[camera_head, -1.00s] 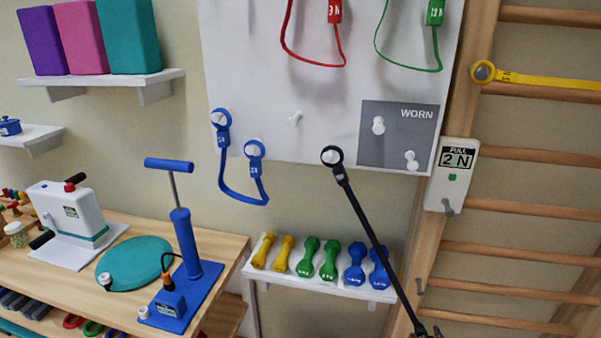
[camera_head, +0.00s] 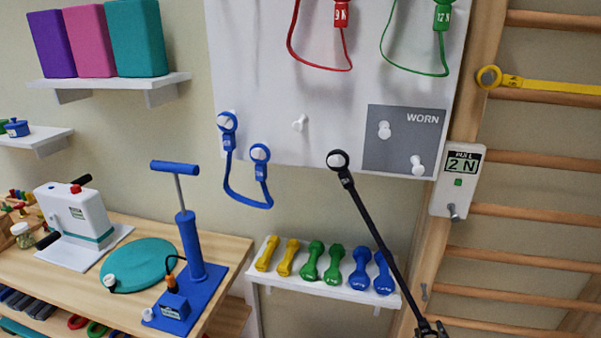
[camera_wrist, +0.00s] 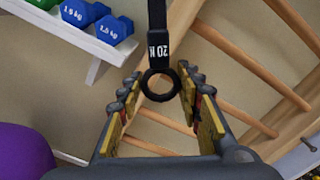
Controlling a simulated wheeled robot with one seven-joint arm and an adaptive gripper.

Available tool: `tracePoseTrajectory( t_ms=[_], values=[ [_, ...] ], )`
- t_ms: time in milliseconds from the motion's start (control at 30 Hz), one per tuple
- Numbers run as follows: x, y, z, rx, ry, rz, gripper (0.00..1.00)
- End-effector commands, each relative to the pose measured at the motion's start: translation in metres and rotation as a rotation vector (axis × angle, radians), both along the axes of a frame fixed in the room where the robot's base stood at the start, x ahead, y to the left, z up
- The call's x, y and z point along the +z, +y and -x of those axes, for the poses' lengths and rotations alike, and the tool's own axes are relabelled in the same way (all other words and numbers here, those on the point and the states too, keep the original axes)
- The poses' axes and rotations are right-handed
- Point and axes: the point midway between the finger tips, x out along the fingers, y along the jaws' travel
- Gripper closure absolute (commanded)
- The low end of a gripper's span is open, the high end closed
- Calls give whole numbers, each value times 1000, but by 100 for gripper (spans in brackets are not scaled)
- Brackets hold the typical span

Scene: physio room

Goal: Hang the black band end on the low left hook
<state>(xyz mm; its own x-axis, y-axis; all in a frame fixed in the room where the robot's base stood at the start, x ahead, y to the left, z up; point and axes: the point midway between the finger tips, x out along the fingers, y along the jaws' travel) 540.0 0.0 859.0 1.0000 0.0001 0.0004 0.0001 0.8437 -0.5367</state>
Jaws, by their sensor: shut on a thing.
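The black band (camera_head: 375,229) runs taut from a peg on the white board's lower edge, where its upper ring (camera_head: 338,160) hangs, down to my gripper (camera_head: 434,328) at the bottom of the head view. In the wrist view, the lower black band end (camera_wrist: 158,72), a ring below a "20 N" tag, lies between the fingertips of my gripper (camera_wrist: 160,92), which is shut on it. A small low hook (camera_head: 424,291) is on the left wooden post of the wall bars, above and left of my gripper. Another hook (camera_head: 454,213) hangs under the "PULL 2 N" gauge.
A shelf with several dumbbells (camera_head: 311,262) is left of my gripper. Wall bars (camera_head: 530,260) fill the right side. A blue band (camera_head: 247,200) hangs on the board (camera_head: 300,90). A yellow band (camera_head: 550,86) crosses the upper bars. A table (camera_head: 130,232) stands at left.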

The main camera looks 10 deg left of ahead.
Motion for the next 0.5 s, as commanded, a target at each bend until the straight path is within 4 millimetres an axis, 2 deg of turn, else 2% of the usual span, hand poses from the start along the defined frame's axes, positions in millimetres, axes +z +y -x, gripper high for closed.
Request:
tracePoseTrajectory(
  t_ms=[500],
  values=[
    [-2,0,-33,-1,4,0,100]
  ],
)
